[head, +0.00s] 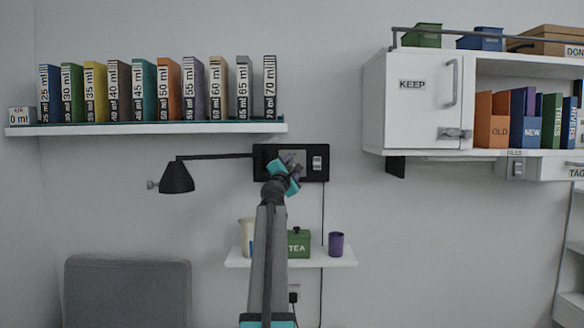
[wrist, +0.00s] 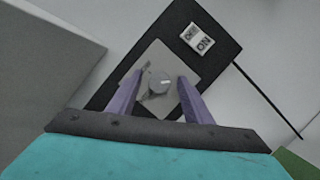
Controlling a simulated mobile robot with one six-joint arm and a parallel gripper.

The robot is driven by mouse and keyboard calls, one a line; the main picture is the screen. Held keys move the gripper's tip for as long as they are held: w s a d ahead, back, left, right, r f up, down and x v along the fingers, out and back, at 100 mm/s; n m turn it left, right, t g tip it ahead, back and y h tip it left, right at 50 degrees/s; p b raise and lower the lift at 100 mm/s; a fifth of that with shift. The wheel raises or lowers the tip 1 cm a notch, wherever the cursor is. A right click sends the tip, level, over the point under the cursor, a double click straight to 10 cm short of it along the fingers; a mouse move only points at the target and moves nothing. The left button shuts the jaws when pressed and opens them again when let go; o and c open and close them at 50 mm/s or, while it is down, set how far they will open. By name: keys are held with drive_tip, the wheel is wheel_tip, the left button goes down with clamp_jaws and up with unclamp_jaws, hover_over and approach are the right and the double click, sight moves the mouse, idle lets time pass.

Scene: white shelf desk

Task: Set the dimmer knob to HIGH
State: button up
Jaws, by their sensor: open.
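The dimmer knob (wrist: 160,82) is a small round grey knob with a pale mark on its face. It sits on a light plate (wrist: 183,60) on a black wall panel (wrist: 228,45); the panel also shows in the head view (head: 262,151). My gripper (wrist: 159,78) has two purple fingers spread apart, with the knob showing in the gap between them. I cannot tell whether either finger touches it. In the head view my gripper (head: 293,160) is in front of the plate and hides the knob. No HIGH label is readable.
A white switch (wrist: 198,39) marked ON is on the panel beside the knob plate. A black lamp (head: 177,178) extends from the panel's left. Below, a small shelf (head: 334,261) holds a green TEA box (head: 299,244) and a purple cup (head: 336,243). A white cabinet (head: 400,115) is at right.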

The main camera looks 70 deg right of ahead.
drive_tip(key=c, duration=1.1)
drive_tip(key=shift+o, duration=0.2)
drive_tip(key=shift+r, duration=0.1)
drive_tip(key=shift+m, duration=0.4)
